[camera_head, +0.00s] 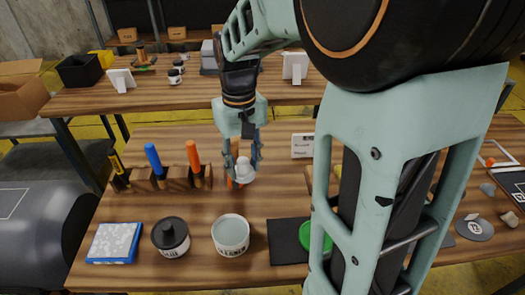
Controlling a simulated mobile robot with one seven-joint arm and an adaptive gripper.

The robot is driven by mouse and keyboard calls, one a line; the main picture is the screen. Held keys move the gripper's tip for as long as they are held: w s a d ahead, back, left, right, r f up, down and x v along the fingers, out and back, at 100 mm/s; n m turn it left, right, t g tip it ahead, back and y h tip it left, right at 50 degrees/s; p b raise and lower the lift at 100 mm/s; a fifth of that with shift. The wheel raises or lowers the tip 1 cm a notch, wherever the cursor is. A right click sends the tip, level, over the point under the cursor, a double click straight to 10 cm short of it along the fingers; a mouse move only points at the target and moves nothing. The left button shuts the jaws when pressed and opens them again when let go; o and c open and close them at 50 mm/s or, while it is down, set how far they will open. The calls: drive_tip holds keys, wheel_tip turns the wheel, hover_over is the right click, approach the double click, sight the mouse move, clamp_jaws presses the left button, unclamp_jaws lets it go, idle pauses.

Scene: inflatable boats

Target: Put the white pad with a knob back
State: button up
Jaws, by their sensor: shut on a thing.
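My gripper (241,177) points down over the middle of the near table and is shut on a small white piece with a rounded knob (244,166), which looks like the white pad. The fingers hide part of it, and I cannot tell whether it touches the table. Small orange bits show beside the fingertips. An open white tub (230,235) with dark lettering stands in front of and below the gripper in the picture, apart from it.
A black-lidded jar (171,237) and a blue-edged tray (114,243) stand left of the tub. A wooden rack (160,180) holds several coloured-handle tools. A dark mat (288,242) with a green disc (318,237) lies right. My arm hides much of the right side.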

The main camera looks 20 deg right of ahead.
drive_tip(key=d+f, duration=0.2)
drive_tip(key=d, duration=0.2)
drive_tip(key=w+d+f, duration=0.1)
drive_tip(key=d+f, duration=0.2)
drive_tip(key=d, duration=0.1)
drive_tip(key=w+d+f, duration=0.1)
drive_tip(key=d+f, duration=0.2)
drive_tip(key=d, duration=0.1)
drive_tip(key=shift+w+f+b, duration=0.2)
drive_tip(key=shift+f+b, duration=0.05)
drive_tip(key=shift+b, duration=0.15)
drive_tip(key=shift+d+f, duration=0.3)
drive_tip(key=shift+f, duration=0.1)
drive_tip(key=shift+w+d+f, duration=0.1)
drive_tip(key=shift+f, duration=0.75)
drive_tip(key=shift+w+d+f, duration=0.1)
drive_tip(key=shift+f, duration=0.75)
drive_tip(key=shift+s, duration=0.1)
drive_tip(key=shift+f+b, duration=0.1)
drive_tip(key=shift+b, duration=0.25)
drive_tip(key=o, duration=1.1)
